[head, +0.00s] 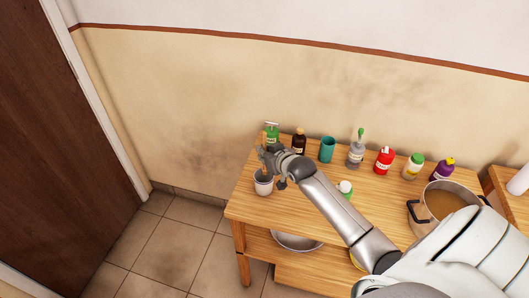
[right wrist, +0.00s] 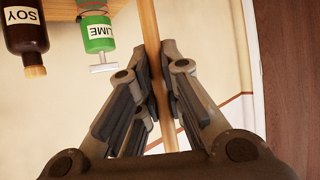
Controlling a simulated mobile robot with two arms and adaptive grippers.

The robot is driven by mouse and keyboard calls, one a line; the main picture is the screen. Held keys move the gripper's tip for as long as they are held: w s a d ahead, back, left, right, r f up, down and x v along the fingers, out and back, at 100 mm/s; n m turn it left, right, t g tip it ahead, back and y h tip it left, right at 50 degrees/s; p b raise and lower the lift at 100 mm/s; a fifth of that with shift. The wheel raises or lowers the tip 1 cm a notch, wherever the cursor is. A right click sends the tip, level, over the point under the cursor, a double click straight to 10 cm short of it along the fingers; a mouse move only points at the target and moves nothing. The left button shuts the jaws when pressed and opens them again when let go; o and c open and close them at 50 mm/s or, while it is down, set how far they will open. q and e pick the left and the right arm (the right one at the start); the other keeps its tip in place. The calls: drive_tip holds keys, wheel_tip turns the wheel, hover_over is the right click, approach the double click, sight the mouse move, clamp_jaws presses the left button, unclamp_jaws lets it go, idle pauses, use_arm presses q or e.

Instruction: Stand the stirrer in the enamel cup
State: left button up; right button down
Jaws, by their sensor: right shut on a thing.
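My right gripper (head: 266,160) is shut on the stirrer, a thin wooden rod. The stirrer (right wrist: 152,28) runs between the fingertips (right wrist: 159,85) in the right wrist view. Its upper part (head: 264,138) shows above the gripper in the head view. A pale grey cup (head: 263,187), which looks like the enamel cup, stands upright at the table's left end, directly below the gripper in the picture. The gripper and arm hide the stirrer's lower part, so I cannot tell whether its end is inside the cup. My left gripper is not in view.
The wooden table (head: 300,209) carries a green lime bottle (head: 272,132), a dark soy bottle (head: 299,143), a teal cup (head: 327,150), a red bottle (head: 384,160) and other bottles along the back. A pot (head: 445,204) stands at right. A metal bowl (head: 296,241) is on the lower shelf.

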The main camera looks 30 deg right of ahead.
drive_tip(key=shift+f, duration=0.6)
drive_tip(key=c, duration=1.6)
unclamp_jaws()
drive_tip(key=shift+o, duration=0.2)
drive_tip(key=shift+r, duration=0.1)
drive_tip(key=shift+s+r, duration=0.1)
drive_tip(key=shift+r, duration=0.55)
drive_tip(key=b+v, duration=0.1)
drive_tip(key=v, duration=1)
drive_tip(key=shift+s, duration=0.35)
drive_tip(key=shift+a+r, duration=0.1)
drive_tip(key=shift+r, duration=0.05)
